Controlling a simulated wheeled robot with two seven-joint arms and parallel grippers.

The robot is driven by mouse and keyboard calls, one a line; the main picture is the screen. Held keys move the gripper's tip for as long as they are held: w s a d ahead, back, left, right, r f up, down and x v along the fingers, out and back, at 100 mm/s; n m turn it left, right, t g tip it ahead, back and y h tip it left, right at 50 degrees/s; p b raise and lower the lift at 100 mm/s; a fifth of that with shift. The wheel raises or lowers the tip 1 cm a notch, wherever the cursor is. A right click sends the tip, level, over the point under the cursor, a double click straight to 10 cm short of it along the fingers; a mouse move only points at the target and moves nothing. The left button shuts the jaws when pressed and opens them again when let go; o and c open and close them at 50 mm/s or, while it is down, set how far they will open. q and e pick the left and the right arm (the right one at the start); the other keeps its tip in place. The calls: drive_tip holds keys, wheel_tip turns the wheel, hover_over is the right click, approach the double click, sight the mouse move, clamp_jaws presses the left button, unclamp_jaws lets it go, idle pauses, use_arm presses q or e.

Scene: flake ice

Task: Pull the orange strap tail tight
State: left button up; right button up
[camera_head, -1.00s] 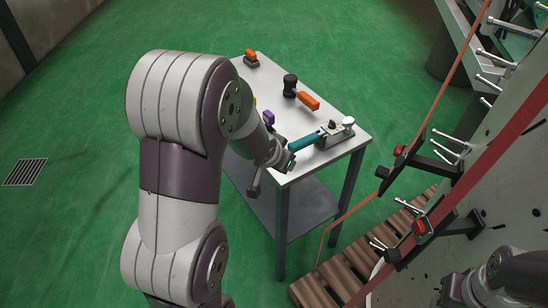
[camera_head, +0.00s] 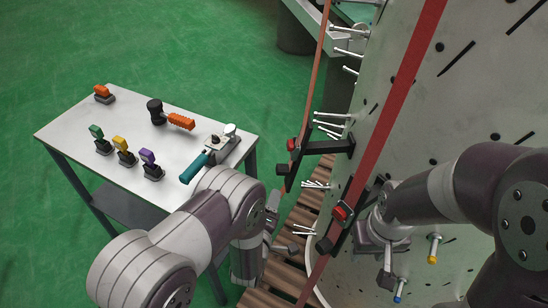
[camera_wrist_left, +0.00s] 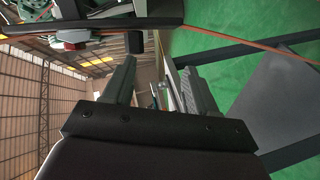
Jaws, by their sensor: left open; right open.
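The orange strap (camera_head: 318,50) runs down from the top to a dark ratchet with a red part (camera_head: 292,146) beside the drum. Its thin orange tail crosses the top of the left wrist view (camera_wrist_left: 250,43), beyond my fingertips. In the head view the tail is mostly hidden near my left arm. My left gripper (camera_head: 283,228) is open below the ratchet; in the wrist view its fingers (camera_wrist_left: 155,68) are apart with no strap between them. My right gripper (camera_head: 376,264) is open in front of the drum, by the lower ratchet (camera_head: 341,212) on the red strap (camera_head: 400,98).
A grey table (camera_head: 75,125) at left holds green, yellow, purple and orange-topped items, a black and orange tool, and a teal-handled tool (camera_head: 193,167). The pale drum (camera_head: 470,90) fills the right, with pegs sticking out. A wooden pallet (camera_head: 262,298) lies below. Green floor is open at left.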

sight(281, 166)
use_arm(q)
drive_tip(key=w+d, duration=0.1)
drive_tip(key=w, duration=0.3)
drive_tip(key=w+r+n+t, duration=0.1)
drive_tip(key=w, duration=0.3)
drive_tip(key=w+d+r+n+p, duration=0.1)
drive_tip(key=w, duration=0.3)
drive_tip(key=shift+w+d, duration=0.3)
drive_tip(key=shift+w, duration=0.05)
drive_tip(key=shift+s+r, duration=0.1)
clamp_jaws()
drive_tip(key=f+b, duration=0.3)
drive_tip(key=shift+a+f+b, duration=0.25)
drive_tip(key=shift+f+b, duration=0.05)
drive_tip(key=shift+f, duration=0.05)
drive_tip(key=shift+r, duration=0.2)
unclamp_jaws()
use_arm(e)
drive_tip(key=shift+s+d+f, duration=0.15)
drive_tip(key=shift+f, duration=0.4)
drive_tip(key=shift+s+d+f, duration=0.15)
drive_tip(key=shift+f, duration=0.35)
